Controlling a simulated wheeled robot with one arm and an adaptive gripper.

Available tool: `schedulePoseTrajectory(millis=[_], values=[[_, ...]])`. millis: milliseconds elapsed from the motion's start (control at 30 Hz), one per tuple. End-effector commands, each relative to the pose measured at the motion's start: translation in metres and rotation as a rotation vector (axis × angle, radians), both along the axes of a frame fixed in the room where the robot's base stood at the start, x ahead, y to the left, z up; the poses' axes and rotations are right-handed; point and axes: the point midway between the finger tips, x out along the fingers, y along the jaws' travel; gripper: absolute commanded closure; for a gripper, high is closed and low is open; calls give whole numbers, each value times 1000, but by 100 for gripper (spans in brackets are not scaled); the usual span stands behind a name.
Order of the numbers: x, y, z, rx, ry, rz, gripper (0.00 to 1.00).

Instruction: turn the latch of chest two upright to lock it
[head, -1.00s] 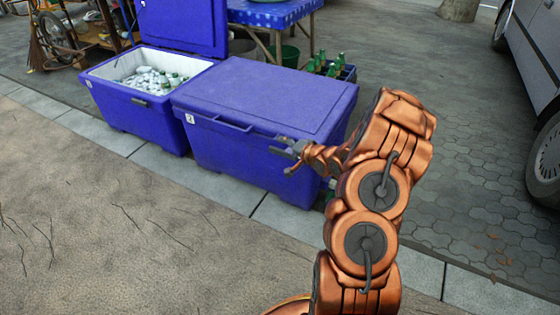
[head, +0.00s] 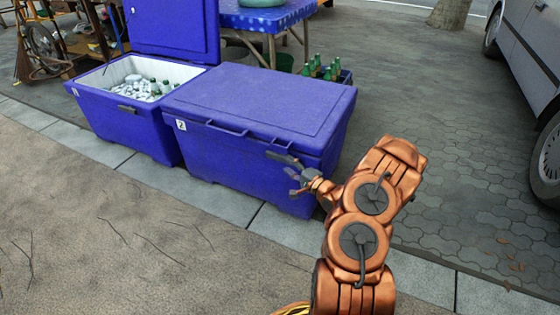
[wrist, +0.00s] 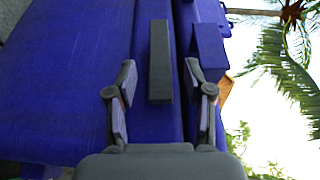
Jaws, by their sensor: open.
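Chest two (head: 235,155) is the blue cooler with a "2" label (head: 181,125), its lid down. Its latch (head: 283,158) is a dark grey bar near the right end of the front, lying roughly level along the lid's edge. The latch fills the middle of the wrist view (wrist: 160,62), where the chest appears turned on its side. My gripper (head: 292,182) is open and empty, just in front of and slightly below the latch in the head view. In the wrist view its fingers (wrist: 160,80) stand on either side of the bar, with gaps; contact is not visible.
Behind are a blue table (head: 262,18) and a crate of green bottles (head: 330,72). A vehicle (head: 530,70) is at the right. The pavement in front is clear.

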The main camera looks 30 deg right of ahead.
Motion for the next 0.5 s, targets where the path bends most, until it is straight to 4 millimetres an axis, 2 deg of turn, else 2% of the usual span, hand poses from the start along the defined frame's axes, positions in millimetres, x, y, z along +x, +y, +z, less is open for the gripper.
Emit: schedulePoseTrajectory(millis=[300, 500], values=[[36, 6, -1, -3, -2, 3, 48], [50, 8, -1, -3, 0, 1, 48]])
